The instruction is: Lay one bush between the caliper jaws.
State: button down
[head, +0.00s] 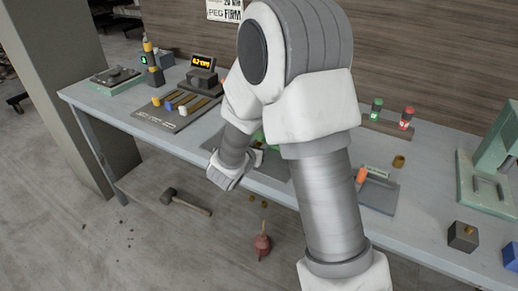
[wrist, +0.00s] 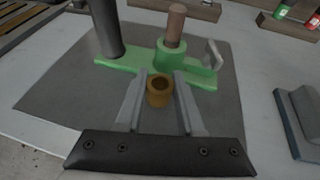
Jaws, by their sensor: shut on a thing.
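My gripper (wrist: 159,95) is shut on a brass-brown bush (wrist: 159,98), an upright ring with its hole facing up. Just beyond it is a green fixture (wrist: 120,66) on a dark mat (wrist: 60,88), with a brown peg (wrist: 175,25) in its collar and a dark post (wrist: 107,28) at its left. I cannot tell whether the bush touches the fixture. In the head view my arm hides the bush and most of the fixture. Another small brass ring (head: 398,161) stands on the bench at right. I cannot identify the caliper jaws for sure.
A slotted board (head: 160,119) with coloured knobs and a lit display (head: 203,62) stand at the left of the bench (head: 130,128). A mallet (head: 185,202) lies on the floor.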

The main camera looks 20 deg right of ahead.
jog(key=shift+f, duration=0.35)
jog(key=shift+f, duration=0.2)
jog(key=c, duration=0.5)
grip_release()
jog(key=shift+r, duration=0.1)
